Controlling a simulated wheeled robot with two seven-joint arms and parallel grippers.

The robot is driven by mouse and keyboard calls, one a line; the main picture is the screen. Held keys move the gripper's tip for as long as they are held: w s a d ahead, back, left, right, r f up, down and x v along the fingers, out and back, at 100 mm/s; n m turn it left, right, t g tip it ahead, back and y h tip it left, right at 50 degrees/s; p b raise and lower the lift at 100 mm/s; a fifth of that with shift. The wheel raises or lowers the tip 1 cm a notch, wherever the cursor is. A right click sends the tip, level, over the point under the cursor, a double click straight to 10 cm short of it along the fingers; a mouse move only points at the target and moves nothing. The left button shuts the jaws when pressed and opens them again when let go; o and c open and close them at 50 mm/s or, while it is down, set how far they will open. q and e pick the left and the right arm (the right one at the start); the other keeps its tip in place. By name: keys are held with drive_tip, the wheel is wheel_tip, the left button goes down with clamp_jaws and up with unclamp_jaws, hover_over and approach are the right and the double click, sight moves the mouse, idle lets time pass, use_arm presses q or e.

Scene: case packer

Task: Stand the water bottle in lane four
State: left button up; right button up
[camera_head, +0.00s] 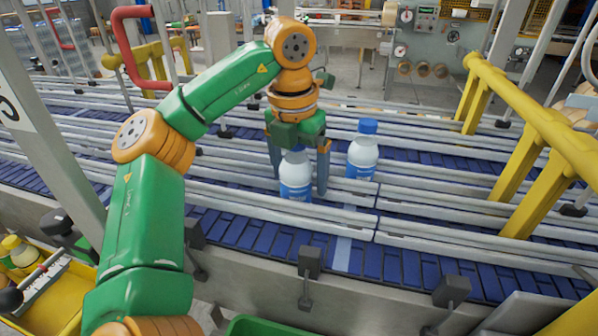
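A white and blue water bottle (295,178) is upright between the fingers of my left gripper (299,178), over the conveyor lanes. The gripper points down, with one finger on each side of the bottle. The gripper body hides the bottle's cap. I cannot tell whether the fingers press on the bottle or stand slightly apart from it. The bottle's foot is low behind a guide rail, so its contact with the belt is unclear. A second bottle with a blue cap (363,150) stands upright to the right, in a lane farther back. My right gripper is out of view.
Pale guide rails (440,250) divide the blue belt (270,236) into lanes. A yellow rail frame (530,115) stands at the right. A yellow bin (55,300) is at the lower left, and a green container (265,326) shows at the bottom edge.

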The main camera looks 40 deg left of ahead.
use_arm(q)
drive_tip(key=shift+r, duration=0.3)
drive_tip(key=r, duration=0.3)
drive_tip(key=s+r, duration=0.1)
drive_tip(key=r, duration=0.7)
drive_tip(key=shift+s+d+r, duration=0.15)
drive_tip(key=shift+d+r, duration=0.05)
drive_tip(key=shift+r, duration=0.15)
drive_tip(key=shift+a, duration=0.1)
